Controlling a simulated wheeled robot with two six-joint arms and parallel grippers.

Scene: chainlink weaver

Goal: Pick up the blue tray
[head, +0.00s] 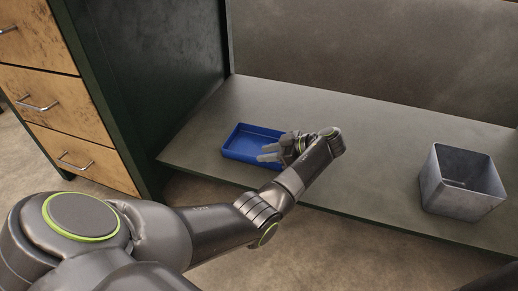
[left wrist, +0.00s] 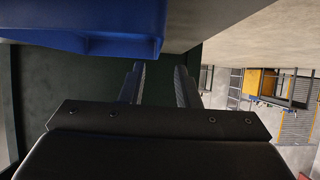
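The blue tray (head: 240,157) lies on the grey shelf, left of its middle and near the front edge. My left gripper (head: 267,152) is at the tray's right side, its fingers pointing left and overlapping the tray in the head view. In the left wrist view, the blue tray (left wrist: 90,30) fills the upper left. My left gripper (left wrist: 159,80) shows two fingers there with an empty gap between them, and the tray is not between them. Whether a finger touches the tray cannot be told. My right gripper is not in view.
The grey shelf (head: 350,150) has a back panel and a dark green side wall (head: 150,70) on the left. A grey metal bin (head: 455,195) stands at the right. Wooden drawers (head: 45,95) are at the far left. The shelf between tray and bin is clear.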

